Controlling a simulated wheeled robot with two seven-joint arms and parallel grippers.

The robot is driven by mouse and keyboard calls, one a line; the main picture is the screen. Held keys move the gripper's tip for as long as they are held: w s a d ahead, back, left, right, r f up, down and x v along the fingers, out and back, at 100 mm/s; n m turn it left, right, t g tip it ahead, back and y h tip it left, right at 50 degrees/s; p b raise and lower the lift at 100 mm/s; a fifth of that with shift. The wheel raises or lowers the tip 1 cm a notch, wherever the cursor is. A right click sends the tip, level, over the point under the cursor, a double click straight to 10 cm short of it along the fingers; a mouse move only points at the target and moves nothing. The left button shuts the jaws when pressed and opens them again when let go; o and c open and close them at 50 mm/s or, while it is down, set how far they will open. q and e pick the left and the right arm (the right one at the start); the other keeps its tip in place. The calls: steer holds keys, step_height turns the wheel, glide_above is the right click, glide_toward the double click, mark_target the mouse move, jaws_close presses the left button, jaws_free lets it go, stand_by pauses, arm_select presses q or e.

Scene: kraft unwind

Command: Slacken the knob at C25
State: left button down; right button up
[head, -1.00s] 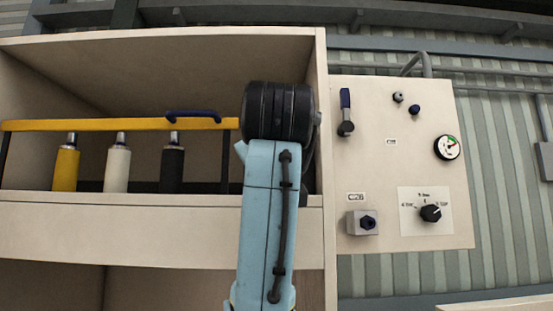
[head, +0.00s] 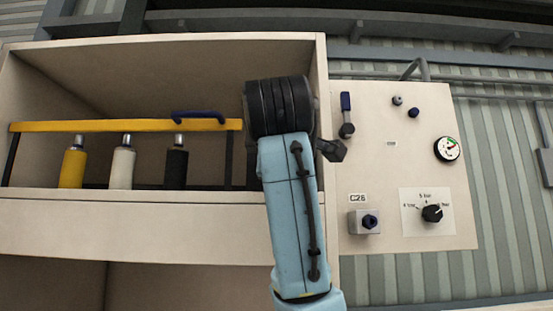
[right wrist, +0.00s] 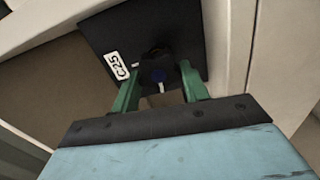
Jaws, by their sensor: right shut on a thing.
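My left gripper is in neither view.
A panel (head: 390,180) at the right carries a C26 knob (head: 370,221), a selector (head: 432,213), a gauge (head: 447,149) and a blue lever (head: 346,108).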

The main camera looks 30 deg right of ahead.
steer(key=n+b, duration=0.1)
steer(key=n, duration=0.4)
steer(key=shift+s+d, duration=0.1)
steer(key=shift+d, duration=0.05)
steer(key=shift+n, duration=0.3)
stand_by(0.3)
